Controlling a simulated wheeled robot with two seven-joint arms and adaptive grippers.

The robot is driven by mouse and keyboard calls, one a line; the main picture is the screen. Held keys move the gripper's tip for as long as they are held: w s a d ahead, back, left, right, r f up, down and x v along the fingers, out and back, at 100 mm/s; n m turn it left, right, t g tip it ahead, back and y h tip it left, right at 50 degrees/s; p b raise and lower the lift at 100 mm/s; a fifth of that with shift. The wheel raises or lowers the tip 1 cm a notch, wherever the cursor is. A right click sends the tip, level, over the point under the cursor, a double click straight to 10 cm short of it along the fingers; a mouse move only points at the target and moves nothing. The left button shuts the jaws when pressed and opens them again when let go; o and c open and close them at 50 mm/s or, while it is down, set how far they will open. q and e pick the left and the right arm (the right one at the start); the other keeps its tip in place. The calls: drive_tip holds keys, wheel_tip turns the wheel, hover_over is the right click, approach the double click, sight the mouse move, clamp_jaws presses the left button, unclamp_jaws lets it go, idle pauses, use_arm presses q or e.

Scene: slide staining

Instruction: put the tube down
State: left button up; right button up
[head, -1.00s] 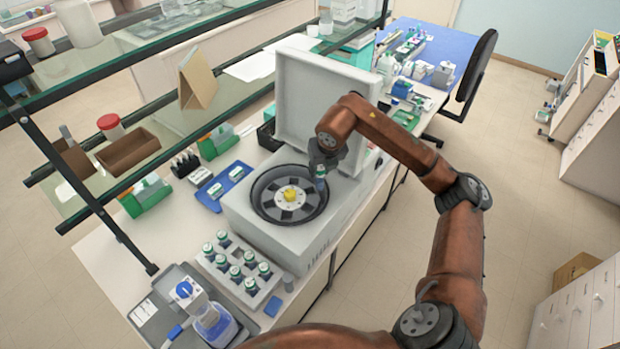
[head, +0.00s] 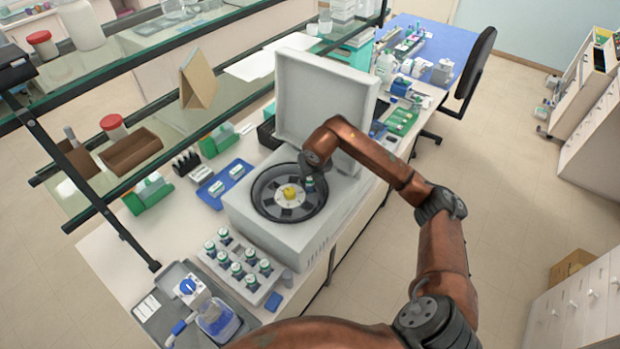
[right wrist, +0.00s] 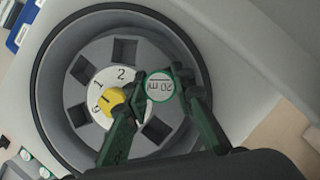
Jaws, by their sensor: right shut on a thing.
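My right gripper (head: 309,176) is over the right side of the open centrifuge (head: 245,222). In the right wrist view its green fingers (right wrist: 166,84) are shut on the tube (right wrist: 160,87), whose round white cap has a green rim and the marking "20 m". The tube is over the right part of the grey rotor (right wrist: 92,52), beside the numbered white hub and its yellow knob (right wrist: 112,99). Several square rotor slots look empty. The tube's lower end is hidden, so I cannot tell whether it is inside a slot. My left gripper is not in view.
The raised centrifuge lid (head: 322,105) stands behind the bowl. A glass shelf (head: 150,150) overhangs the bench at left.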

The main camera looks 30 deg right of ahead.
drive_tip(key=shift+f, duration=0.3)
drive_tip(key=o, duration=0.6)
drive_tip(key=shift+f+b, duration=0.1)
drive_tip(key=shift+b, duration=0.25)
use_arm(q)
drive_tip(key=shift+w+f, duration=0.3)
use_arm(e)
drive_tip(key=o, duration=0.4)
drive_tip(key=shift+o, duration=0.2)
drive_tip(key=shift+r+p, duration=0.5)
use_arm(q)
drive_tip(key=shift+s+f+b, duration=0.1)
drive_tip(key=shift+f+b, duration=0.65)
drive_tip(key=shift+b, duration=0.45)
use_arm(e)
drive_tip(key=v, duration=1.2)
drive_tip(key=shift+s+f, duration=0.1)
